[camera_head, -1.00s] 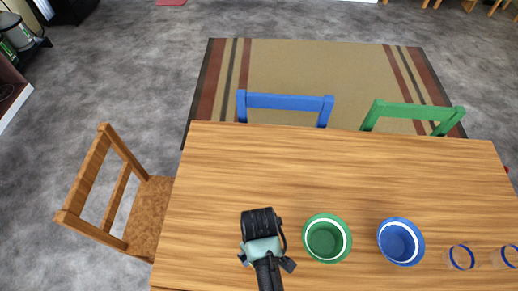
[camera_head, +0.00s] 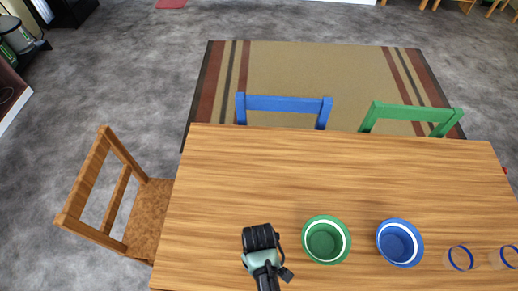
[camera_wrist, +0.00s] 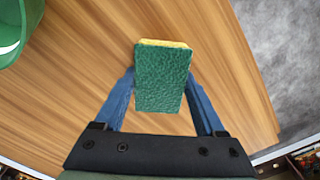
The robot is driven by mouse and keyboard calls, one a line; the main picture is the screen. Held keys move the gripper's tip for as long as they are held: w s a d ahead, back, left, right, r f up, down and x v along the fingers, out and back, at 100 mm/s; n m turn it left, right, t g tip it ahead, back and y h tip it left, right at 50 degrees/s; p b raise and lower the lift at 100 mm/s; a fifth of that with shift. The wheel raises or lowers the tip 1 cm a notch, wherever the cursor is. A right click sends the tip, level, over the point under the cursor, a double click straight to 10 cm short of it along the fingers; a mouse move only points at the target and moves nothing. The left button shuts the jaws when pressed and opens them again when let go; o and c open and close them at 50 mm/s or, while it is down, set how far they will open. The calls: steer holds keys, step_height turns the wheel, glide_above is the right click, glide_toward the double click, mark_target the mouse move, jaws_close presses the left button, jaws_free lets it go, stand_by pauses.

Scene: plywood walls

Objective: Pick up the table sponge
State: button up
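The sponge (camera_wrist: 163,78), green on its face with a yellow layer at its far edge, shows in the wrist view. It lies between the two blue fingers of my gripper (camera_wrist: 162,95). The fingers are spread, with gaps near their bases, and I cannot tell whether their tips touch the sponge. In the head view my gripper and wrist (camera_head: 262,240) are over the near part of the wooden table (camera_head: 330,170), left of the green bowl. The sponge is hidden there behind my arm.
A green bowl (camera_head: 326,240) stands close to the right of my arm, with a blue bowl (camera_head: 400,243) beyond it and two blue-rimmed clear glasses (camera_head: 460,258) farther right. A wooden chair (camera_head: 115,195) is at the left. The table's far side is clear.

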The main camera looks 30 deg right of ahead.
steer(key=c, duration=0.7)
steer(key=shift+o, duration=0.2)
step_height(320, 180, up, 10)
steer(key=shift+r+p, duration=0.1)
steer(key=shift+p, duration=0.2)
